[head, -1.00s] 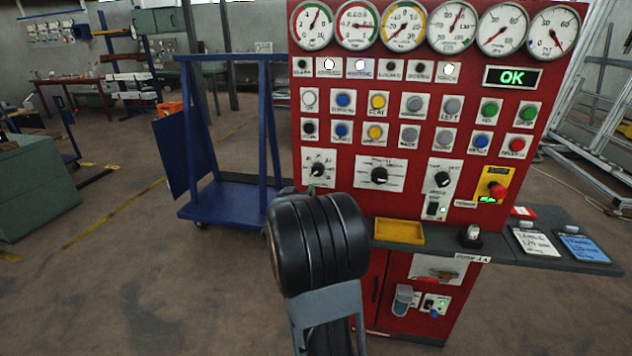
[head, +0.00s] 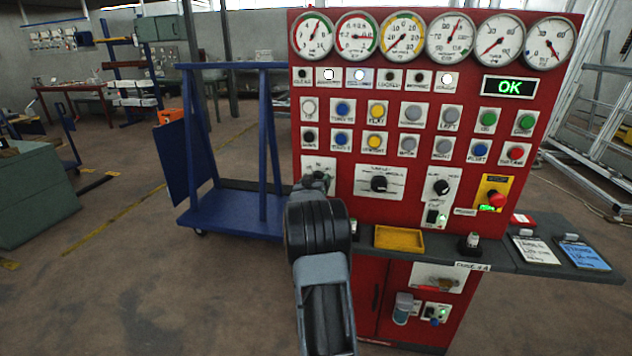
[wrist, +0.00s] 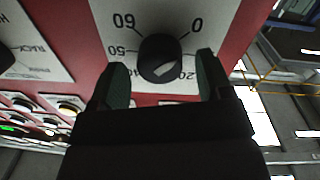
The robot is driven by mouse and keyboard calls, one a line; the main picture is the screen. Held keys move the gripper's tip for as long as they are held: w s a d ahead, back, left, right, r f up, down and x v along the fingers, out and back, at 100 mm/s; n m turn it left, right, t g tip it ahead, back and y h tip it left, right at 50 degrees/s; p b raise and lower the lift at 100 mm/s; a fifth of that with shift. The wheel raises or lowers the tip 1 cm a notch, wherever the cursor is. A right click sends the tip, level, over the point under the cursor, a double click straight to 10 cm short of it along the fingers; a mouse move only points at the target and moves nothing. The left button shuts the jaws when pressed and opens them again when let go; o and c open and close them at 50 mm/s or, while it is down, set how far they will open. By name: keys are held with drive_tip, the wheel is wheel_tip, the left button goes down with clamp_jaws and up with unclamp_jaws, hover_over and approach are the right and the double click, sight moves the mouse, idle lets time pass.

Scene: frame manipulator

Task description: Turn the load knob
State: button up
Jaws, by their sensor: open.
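A round black knob (wrist: 158,58) with a scale reading 0, 20, 50 and 60 sits on a white plate in the wrist view, which shows the panel upside down. It is the leftmost of three knobs on the red panel (head: 365,210). I cannot read its name. My gripper (wrist: 162,80) is open, with one green-padded finger on each side of the knob and gaps showing between. I cannot tell how deep the fingers reach. In the head view my gripper (head: 318,180) hides this knob.
Another black knob (head: 378,184) stands just right, then a third knob (head: 441,187) and a red emergency button (head: 496,199). A yellow tray (head: 399,239) lies on the shelf below. A blue cart (head: 235,205) stands left of the panel.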

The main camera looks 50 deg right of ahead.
drive_tip(key=shift+w+d, duration=0.1)
drive_tip(key=shift+d, duration=0.1)
drive_tip(key=shift+c, duration=0.2)
drive_tip(key=c, duration=0.9)
